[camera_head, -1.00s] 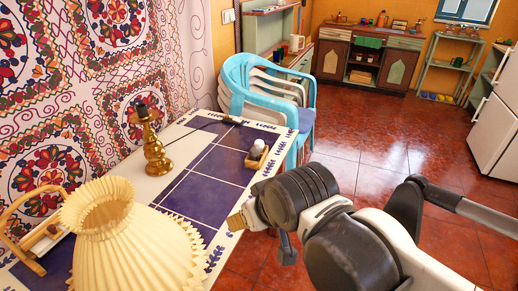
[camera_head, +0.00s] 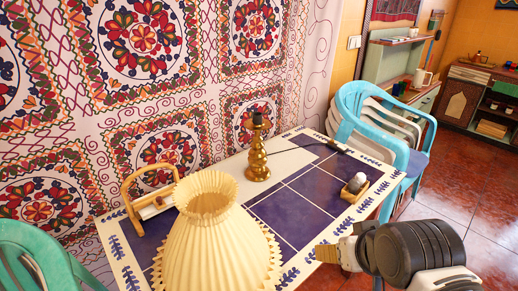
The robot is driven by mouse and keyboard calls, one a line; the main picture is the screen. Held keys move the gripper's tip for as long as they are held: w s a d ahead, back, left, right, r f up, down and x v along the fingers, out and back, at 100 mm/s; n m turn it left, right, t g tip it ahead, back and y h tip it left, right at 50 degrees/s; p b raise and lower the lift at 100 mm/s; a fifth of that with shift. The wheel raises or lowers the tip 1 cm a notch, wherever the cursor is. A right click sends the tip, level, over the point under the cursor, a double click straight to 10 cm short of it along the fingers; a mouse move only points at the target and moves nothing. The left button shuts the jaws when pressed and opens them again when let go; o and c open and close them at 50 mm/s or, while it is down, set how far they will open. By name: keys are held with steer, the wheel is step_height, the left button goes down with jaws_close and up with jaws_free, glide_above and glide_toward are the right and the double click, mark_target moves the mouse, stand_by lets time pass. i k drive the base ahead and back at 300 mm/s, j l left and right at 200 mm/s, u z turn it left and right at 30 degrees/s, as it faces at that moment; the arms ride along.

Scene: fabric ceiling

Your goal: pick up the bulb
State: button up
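A small round whitish thing (camera_head: 357,183) sits at a small wooden holder (camera_head: 352,195) near the right edge of the table. It may be the bulb, but it is too small to be sure. A brass lamp base (camera_head: 258,160) with a dark, empty-looking socket on top stands toward the back of the table. A pleated cream lampshade (camera_head: 212,245) stands apart from it at the front. My gripper (camera_head: 325,253) is at the lower right, by the table's right edge and nearer to me than the wooden holder. Its fingers are seen too poorly to tell their opening.
The blue-and-white tiled table (camera_head: 290,208) has free room in its middle. A wooden-handled rack (camera_head: 150,205) is at its left. Stacked blue and white chairs (camera_head: 375,125) stand close behind its right end. A green chair (camera_head: 40,260) is at the lower left.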

mark_target(362, 177)
steer(key=i+l+u, duration=0.25)
steer(key=i+l, duration=0.15)
steer(key=i+l+u, duration=0.25)
steer(key=i+l, duration=0.25)
steer(key=i, duration=0.1)
